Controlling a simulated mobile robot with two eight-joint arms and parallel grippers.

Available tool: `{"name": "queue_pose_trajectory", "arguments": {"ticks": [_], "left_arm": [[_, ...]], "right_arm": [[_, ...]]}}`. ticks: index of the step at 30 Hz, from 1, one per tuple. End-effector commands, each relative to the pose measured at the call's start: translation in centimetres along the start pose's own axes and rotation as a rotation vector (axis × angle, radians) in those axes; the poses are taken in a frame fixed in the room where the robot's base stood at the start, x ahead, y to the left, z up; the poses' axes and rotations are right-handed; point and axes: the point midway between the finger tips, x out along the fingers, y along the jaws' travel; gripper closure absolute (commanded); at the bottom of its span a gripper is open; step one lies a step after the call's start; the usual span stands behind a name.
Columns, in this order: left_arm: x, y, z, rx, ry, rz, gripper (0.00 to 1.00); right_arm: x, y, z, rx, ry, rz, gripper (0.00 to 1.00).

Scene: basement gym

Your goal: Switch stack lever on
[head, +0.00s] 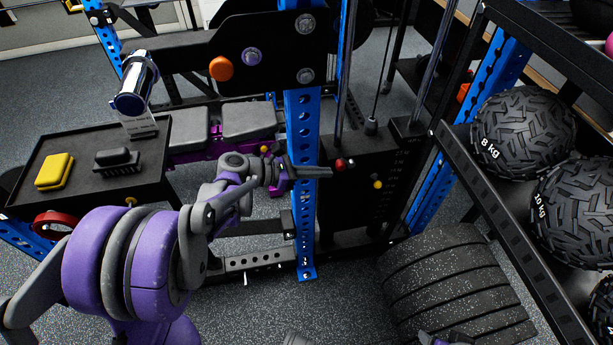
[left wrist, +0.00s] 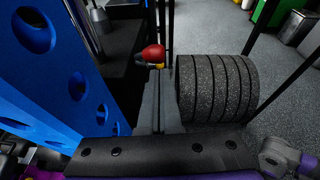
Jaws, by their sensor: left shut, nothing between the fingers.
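A small red knob (head: 340,164), likely the stack lever's grip, sits on the dark weight-stack housing (head: 350,205) just behind the blue upright. A yellow knob (head: 377,184) is to its right and lower. In the left wrist view the red knob (left wrist: 153,53) is at upper centre, with yellow just beneath it. My left gripper (head: 328,171) is shut and empty, its dark fingertips passing in front of the blue upright and ending close beside the red knob. I cannot tell whether they touch.
The blue perforated upright (head: 304,235) stands close to the gripper. Black speckled bumper plates (head: 455,285) lie right of the housing. A rack at right holds medicine balls (head: 525,130). A black tray (head: 90,188) with small items is at left.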

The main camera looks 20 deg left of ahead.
Motion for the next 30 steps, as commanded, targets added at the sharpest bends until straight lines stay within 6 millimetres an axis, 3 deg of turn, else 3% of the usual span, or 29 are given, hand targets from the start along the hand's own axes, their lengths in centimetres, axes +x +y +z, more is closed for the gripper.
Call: {"name": "queue_pose_trajectory", "arguments": {"ticks": [15,30], "left_arm": [[0.5,0.0,0.5,0.0,0.003,0.0,1.0],[0.6,-0.1,1.4,0.005,0.084,0.004,1.0]], "right_arm": [[-0.1,0.0,0.0,0.0,0.0,0.0,0.34],[-1.5,0.0,-0.6,0.0,0.006,0.0,0.34]]}}
